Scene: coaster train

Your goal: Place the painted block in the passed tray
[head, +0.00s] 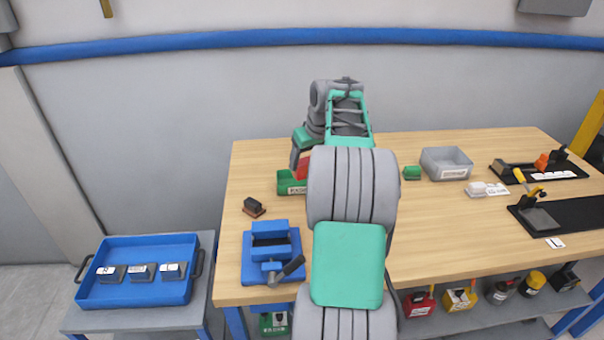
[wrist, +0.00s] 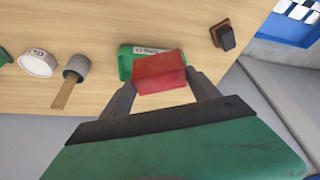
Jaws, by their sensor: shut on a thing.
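My gripper (wrist: 160,76) is shut on a red painted block (wrist: 158,73), held between its two fingers in the wrist view. A green tray with a white label (wrist: 125,62) lies just beyond and partly behind the block. The red block (head: 304,166) shows in part above the tray, below my gripper (head: 299,160). I cannot tell the exact gap between block and tray.
A dark stamp (head: 254,208) and a blue vise (head: 270,252) stand in front of the tray. A grey bin (head: 446,165) and a green block (head: 411,173) are to the right.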

